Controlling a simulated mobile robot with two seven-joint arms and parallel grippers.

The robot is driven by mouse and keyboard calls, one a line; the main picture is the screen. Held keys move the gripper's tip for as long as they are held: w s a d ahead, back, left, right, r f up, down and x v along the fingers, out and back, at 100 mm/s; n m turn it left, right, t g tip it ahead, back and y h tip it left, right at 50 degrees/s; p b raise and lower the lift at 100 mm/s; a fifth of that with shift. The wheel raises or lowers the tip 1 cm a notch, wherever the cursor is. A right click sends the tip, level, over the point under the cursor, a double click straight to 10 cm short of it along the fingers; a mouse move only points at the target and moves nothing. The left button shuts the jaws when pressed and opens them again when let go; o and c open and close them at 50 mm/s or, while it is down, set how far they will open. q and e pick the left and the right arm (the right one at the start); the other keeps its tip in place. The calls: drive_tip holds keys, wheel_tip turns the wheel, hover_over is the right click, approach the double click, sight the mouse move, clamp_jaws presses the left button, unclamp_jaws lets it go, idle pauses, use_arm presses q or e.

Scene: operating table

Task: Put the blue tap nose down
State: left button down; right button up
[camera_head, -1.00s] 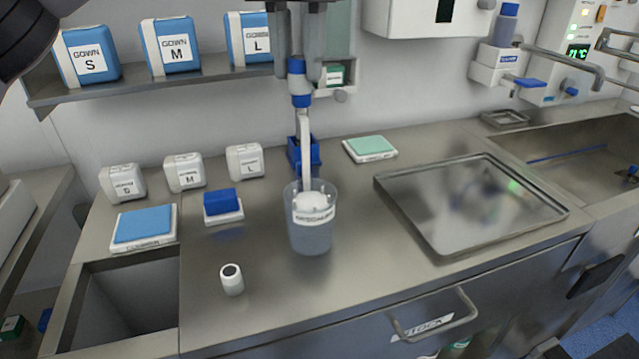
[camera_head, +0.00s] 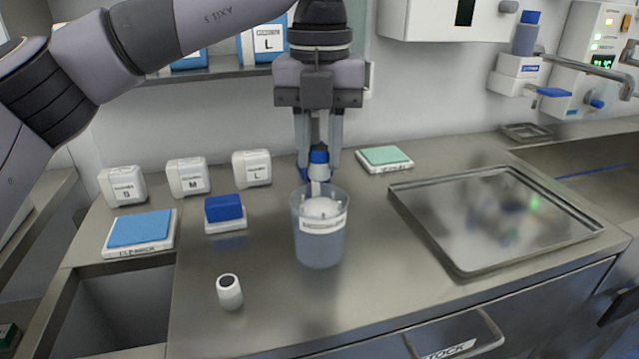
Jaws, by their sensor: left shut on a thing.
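The blue tap (camera_head: 319,156), with a blue top and a white lower part, is held between the fingers of my left gripper (camera_head: 319,150). The gripper points straight down and is shut on it. The tap hangs upright with its white end down, over the clear beaker (camera_head: 319,245). Its white lower end reaches the beaker's mouth; I cannot tell whether it touches the rounded white thing (camera_head: 321,208) inside. The beaker has a white label and bluish contents. My right gripper is not in view.
A blue stand (camera_head: 302,174) shows partly behind the tap. A small white cylinder (camera_head: 229,292) stands front left. A blue block (camera_head: 224,208) on a white base and white boxes (camera_head: 189,177) are to the left. A steel tray (camera_head: 440,238) lies right. The counter's front middle is clear.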

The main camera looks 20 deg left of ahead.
sight(320, 178)
use_arm(q)
drive_tip(key=shift+f, duration=2.35)
drive_tip(key=shift+f+b, duration=0.15)
drive_tip(key=shift+b, duration=0.2)
drive_tip(key=c, duration=0.9)
unclamp_jaws()
wheel_tip(320, 178, up, 12)
drive_tip(key=shift+r+p, duration=0.15)
drive_tip(key=shift+p, duration=0.8)
drive_tip(key=shift+s, duration=0.1)
